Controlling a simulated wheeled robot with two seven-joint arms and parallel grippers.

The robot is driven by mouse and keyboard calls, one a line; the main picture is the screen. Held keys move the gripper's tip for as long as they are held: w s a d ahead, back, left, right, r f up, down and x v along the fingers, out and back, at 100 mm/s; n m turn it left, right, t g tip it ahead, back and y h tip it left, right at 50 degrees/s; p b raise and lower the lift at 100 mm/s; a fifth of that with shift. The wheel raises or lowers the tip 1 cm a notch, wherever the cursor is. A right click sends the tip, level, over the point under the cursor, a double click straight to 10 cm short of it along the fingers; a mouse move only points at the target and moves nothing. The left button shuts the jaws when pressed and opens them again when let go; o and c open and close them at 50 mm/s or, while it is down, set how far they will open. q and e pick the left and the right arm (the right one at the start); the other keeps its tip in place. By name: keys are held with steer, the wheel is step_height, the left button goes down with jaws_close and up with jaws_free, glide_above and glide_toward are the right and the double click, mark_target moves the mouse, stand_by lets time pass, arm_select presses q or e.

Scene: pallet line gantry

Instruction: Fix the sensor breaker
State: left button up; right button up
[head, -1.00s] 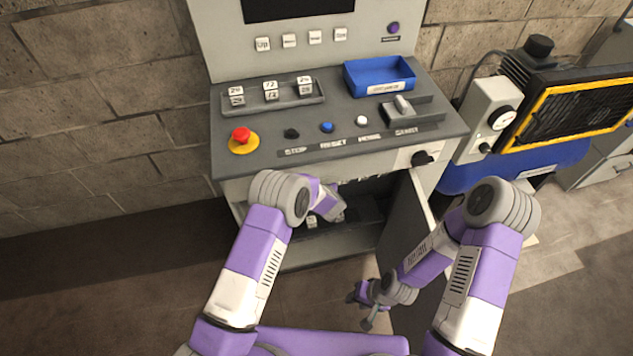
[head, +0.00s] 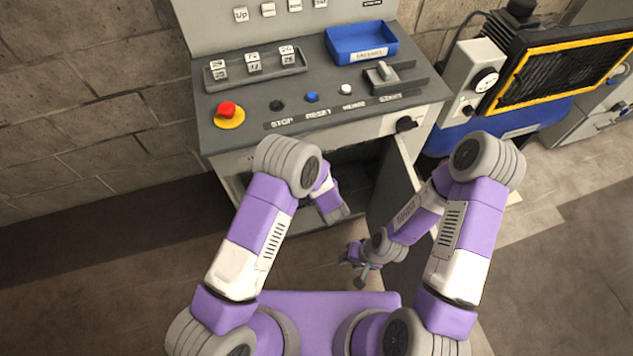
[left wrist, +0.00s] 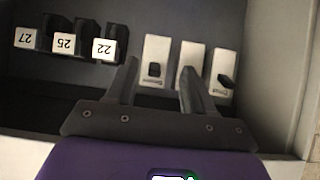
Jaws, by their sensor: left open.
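In the left wrist view, three white breakers stand side by side: a left one (left wrist: 155,58), a middle one (left wrist: 190,58) and a right one (left wrist: 223,72). The left and right ones show black levers; the middle lever is hidden behind a finger. Their labels are too small to read. My left gripper (left wrist: 159,80) is open, its fingertips over the left and middle breakers, with nothing held. In the head view my left arm reaches into the open cabinet (head: 355,170), its fingers hidden. My right gripper (head: 354,272) is low beside the open cabinet door (head: 393,205); its grip is unclear.
Black blocks (left wrist: 65,43) labelled 27, 25 and 22 sit left of the breakers. The console top (head: 300,95) carries a red stop button (head: 227,109), a blue tray (head: 362,44) and other buttons. A yellow-framed machine (head: 560,75) stands at the right.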

arm_select(q)
steer(key=shift+s+d, duration=0.15)
steer(key=shift+s, duration=0.4)
steer(key=shift+s+d, duration=0.15)
steer(key=shift+s, duration=0.4)
steer(key=s+a+f+g+h, duration=0.3)
steer(key=s+a+f+g, duration=0.15)
steer(key=s+a, duration=0.2)
steer(key=s+a+m+g+h, duration=0.1)
steer(key=s+g+h, duration=0.3)
steer(key=s, duration=1.3)
steer(key=shift+a+r+g+h, duration=0.3)
steer(key=shift+a+r+g, duration=0.15)
steer(key=shift+a+g, duration=0.25)
steer(key=shift+c, duration=0.4)
